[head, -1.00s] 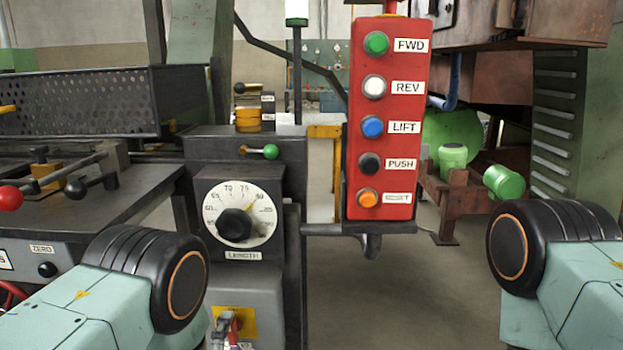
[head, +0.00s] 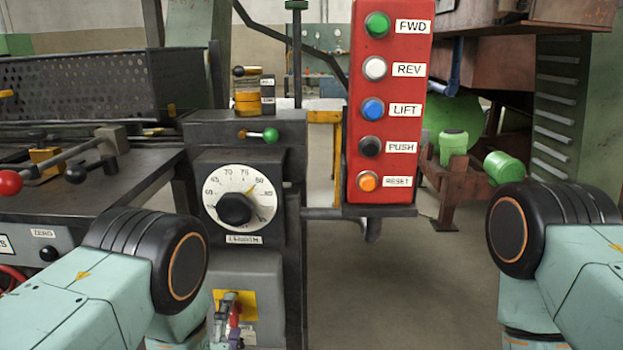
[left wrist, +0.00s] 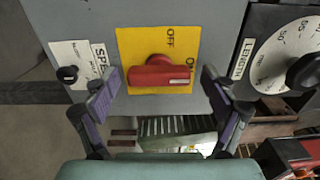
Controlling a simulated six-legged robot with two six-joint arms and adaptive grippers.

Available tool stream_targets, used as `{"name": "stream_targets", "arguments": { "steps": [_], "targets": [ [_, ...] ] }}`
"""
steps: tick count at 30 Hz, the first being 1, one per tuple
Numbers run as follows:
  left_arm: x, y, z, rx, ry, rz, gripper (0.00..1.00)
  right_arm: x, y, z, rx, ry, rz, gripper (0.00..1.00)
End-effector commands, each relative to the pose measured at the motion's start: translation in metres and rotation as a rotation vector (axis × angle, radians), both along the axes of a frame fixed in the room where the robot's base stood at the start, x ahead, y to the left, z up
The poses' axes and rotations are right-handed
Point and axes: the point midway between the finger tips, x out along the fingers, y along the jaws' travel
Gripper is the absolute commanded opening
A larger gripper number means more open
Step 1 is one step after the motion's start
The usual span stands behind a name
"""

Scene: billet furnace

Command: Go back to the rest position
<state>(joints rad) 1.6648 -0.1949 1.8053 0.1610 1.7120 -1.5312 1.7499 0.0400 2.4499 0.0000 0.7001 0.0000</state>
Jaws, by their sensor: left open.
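My left gripper (head: 228,322) is low in the head view, in front of a grey box (head: 262,280) with a yellow plate (head: 246,305). In the left wrist view my left gripper (left wrist: 160,92) is open, its two fingers spread and empty. Between and beyond them is a red rotary switch (left wrist: 160,75) on the yellow plate marked OFF. The fingers appear apart from the switch. My right arm enters the head view at the right; its gripper is out of the picture.
The length dial (head: 236,205) stands above the grey box. A red button panel (head: 385,105) hangs to its right. A dark table (head: 100,200) with red and black knobs is at the left. Clear floor (head: 400,290) shows between my arms.

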Motion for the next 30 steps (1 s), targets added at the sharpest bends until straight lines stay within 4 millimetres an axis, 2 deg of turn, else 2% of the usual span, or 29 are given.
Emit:
{"name": "stream_targets", "arguments": {
  "steps": [30],
  "targets": [
    [-0.003,0.0003,-0.001,-0.843,0.032,-0.001,0.85,0.0,-0.0001,0.0071,0.0,0.0,0.0,0.0]
  ]
}}
